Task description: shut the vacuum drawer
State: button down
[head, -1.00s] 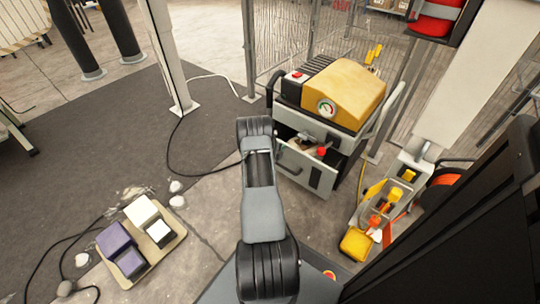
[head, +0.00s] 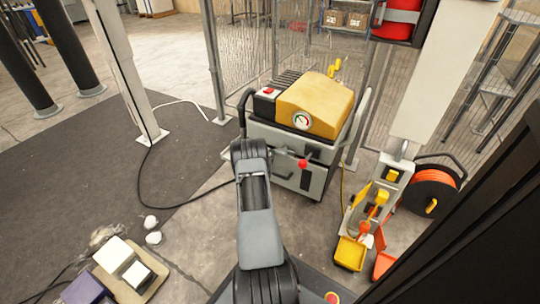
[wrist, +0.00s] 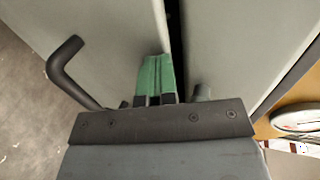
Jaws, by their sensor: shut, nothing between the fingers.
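The vacuum machine (head: 318,105) is a grey unit with a yellow top and a round gauge, standing beyond my arm in the head view. Its drawer (head: 287,181) has a grey front and looks nearly flush with the body. In the wrist view the drawer front (wrist: 100,30), with a black handle (wrist: 68,75), lies left of a narrow dark gap beside another grey panel (wrist: 235,40). My gripper (wrist: 155,60) is shut and empty, its green fingertips at the drawer front near the gap; I cannot tell if they touch.
A red knob (head: 303,163) sticks out at the machine's front. A yellow-and-orange tool station (head: 365,215) and an orange cable reel (head: 432,190) stand to the right. A black cable lies on the floor to the left. White lumps and a block tray (head: 150,284) lie at lower left.

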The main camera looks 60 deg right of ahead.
jog(key=shift+w+d+r, duration=0.15)
jog(key=shift+d+r, duration=0.05)
jog(key=shift+r, duration=0.05)
jog(key=f+p+v, duration=0.1)
jog(key=p+v, duration=0.5)
jog(key=v, duration=0.8)
jog(key=shift+a+f+p, duration=0.35)
jog(key=shift+f, duration=0.05)
